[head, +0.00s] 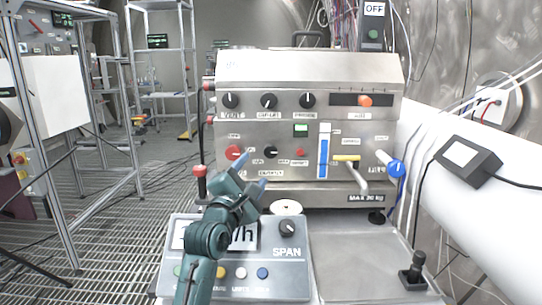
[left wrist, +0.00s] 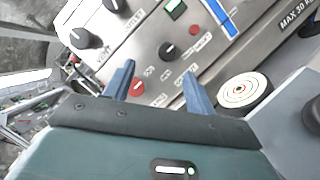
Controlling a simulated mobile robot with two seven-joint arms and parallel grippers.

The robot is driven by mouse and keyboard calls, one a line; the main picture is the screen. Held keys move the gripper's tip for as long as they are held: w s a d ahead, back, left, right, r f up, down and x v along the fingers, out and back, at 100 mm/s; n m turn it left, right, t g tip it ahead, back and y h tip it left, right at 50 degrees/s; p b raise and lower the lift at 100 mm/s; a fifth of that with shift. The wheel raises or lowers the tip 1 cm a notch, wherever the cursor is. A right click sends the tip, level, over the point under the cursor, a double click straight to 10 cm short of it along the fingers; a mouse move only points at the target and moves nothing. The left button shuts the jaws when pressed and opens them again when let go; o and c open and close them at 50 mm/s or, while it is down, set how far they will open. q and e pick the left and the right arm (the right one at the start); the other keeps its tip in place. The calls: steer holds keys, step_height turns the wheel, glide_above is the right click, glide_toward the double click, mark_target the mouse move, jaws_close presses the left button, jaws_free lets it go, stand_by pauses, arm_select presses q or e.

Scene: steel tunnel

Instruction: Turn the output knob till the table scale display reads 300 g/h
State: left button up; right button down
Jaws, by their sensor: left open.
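A small black knob (head: 270,152) sits low on the steel machine's front panel between two red knobs; I cannot read its label surely as output. It also shows in the left wrist view (left wrist: 167,52). My left gripper (head: 252,171) is open and empty in front of it. In the left wrist view the gripper (left wrist: 158,72) has the knob just beyond and between its fingertips, with no contact visible. The table scale (head: 284,280) stands below. Its display (head: 248,236) is mostly covered by my left arm; only "/h" is legible. My right gripper is not in view.
Red knobs (head: 234,152) (head: 299,152) flank the black knob closely. A yellow-handled lever (head: 347,158) and blue valve (head: 397,168) are at the right. The scale has a SPAN knob (head: 287,227). A round target-like disc (left wrist: 240,91) lies right of the fingers.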

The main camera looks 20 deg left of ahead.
mark_target(270, 152)
arm_select(q)
steer(key=x, duration=0.3)
steer(key=f+x, duration=0.1)
steer(key=x, duration=0.2)
steer(key=f+x, duration=0.1)
steer(key=x, duration=0.3)
steer(key=shift+w+b, duration=0.3)
steer(key=shift+b, duration=0.1)
steer(key=shift+w+d+r, duration=0.1)
steer(key=shift+w+r, duration=0.1)
steer(key=shift+w, duration=0.5)
steer(key=shift+c, duration=0.5)
steer(key=c, duration=0.9)
